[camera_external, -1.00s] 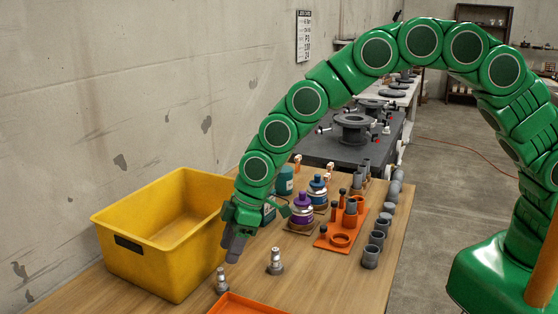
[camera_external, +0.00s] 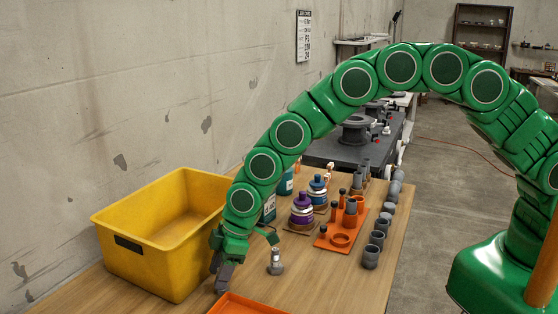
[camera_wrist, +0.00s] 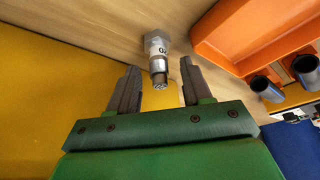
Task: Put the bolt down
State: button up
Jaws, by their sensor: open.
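The fingers are open and nothing is clasped.
The yellow bin (camera_external: 165,255) is close on the left. An orange tray (camera_external: 248,306) lies at the front edge of the picture; orange also shows in the wrist view (camera_wrist: 225,35). Bottles (camera_external: 302,208), an orange fixture (camera_external: 340,240) and grey pipe pieces (camera_external: 371,256) stand further right.

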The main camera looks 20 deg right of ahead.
jog(key=shift+x, duration=0.9)
grip_shut()
